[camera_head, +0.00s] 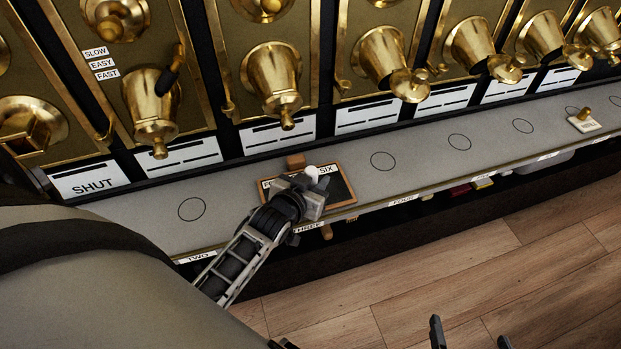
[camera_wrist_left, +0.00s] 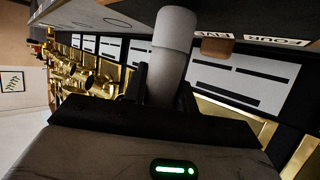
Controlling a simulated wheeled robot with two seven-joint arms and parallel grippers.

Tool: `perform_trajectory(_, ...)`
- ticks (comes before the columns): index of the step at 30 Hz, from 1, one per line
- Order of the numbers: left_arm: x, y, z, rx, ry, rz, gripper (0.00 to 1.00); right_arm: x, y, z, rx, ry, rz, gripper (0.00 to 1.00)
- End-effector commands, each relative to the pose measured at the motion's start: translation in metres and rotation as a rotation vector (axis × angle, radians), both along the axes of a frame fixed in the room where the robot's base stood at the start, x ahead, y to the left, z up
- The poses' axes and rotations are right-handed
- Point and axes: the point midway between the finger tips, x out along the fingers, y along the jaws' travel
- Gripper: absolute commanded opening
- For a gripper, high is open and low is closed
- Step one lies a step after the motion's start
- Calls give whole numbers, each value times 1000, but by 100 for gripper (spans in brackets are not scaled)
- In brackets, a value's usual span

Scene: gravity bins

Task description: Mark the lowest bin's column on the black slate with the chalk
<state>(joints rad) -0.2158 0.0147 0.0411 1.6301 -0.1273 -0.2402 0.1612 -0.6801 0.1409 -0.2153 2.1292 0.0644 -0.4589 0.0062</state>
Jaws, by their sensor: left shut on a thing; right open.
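My left gripper (camera_head: 308,184) is over the slate, shut on the white chalk (camera_head: 311,171). The chalk also shows in the left wrist view (camera_wrist_left: 174,45), standing between the fingers. I cannot tell whether it touches the slate, and any marks are hidden. My right gripper (camera_head: 470,337) is open and empty at the bottom edge, over the floor. The bins' fill levels do not show.
Brass spouts (camera_head: 272,80) line the wall above the grey shelf (camera_head: 425,150), which has drawn circles and name labels on its front edge. A small pale block with a brass knob (camera_head: 584,122) stands at the right. A wooden block (camera_head: 296,161) sits behind the slate.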

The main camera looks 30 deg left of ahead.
Motion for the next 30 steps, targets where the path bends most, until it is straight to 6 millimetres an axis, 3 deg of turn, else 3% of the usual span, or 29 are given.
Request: perform_trajectory(30,2,2,-10,1,-2,0,0,-1,0,-8,-1,3,0,100)
